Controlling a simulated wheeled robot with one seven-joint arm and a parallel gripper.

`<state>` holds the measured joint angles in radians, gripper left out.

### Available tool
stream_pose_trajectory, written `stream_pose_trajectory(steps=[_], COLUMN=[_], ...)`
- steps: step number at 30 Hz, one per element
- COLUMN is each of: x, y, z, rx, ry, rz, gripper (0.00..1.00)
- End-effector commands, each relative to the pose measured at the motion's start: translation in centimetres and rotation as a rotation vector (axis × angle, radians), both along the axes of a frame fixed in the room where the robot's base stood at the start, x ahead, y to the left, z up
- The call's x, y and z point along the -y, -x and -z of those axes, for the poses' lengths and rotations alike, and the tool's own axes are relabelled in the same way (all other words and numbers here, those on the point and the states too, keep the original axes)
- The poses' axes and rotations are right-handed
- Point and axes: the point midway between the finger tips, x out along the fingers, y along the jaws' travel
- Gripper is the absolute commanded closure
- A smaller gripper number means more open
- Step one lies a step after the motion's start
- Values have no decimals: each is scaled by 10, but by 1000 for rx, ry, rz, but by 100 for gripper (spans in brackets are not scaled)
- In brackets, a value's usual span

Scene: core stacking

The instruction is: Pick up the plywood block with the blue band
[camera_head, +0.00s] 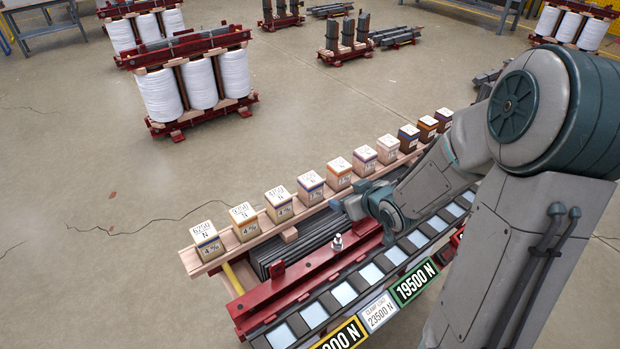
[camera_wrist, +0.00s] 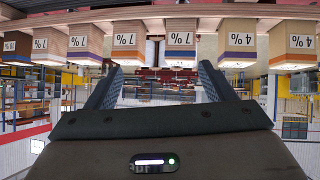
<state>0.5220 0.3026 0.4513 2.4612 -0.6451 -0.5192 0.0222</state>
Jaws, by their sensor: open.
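A row of banded wooden blocks stands on a light wooden rail. The leftmost tan block (camera_head: 207,241) has a dark band whose hue is hard to tell. My gripper (camera_head: 356,206) is open and empty, right of the blue-banded block and in front of the row.
Dark stacked sheets (camera_head: 300,250) and a red clamp beam (camera_head: 310,278) with a bolt (camera_head: 338,243) lie in front. Coil assemblies (camera_head: 205,85) stand farther back on open floor.

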Motion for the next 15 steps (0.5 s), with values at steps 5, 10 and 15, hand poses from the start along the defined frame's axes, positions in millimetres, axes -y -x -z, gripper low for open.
stream_pose_trajectory(steps=[5,10,15], x=[-21,-31,-47], y=[-9,-14,-33], z=[-1,-4,5], rx=[104,152,157], ry=[-159,-225,-233], rz=[-85,-116,-123], gripper=[24,24,24])
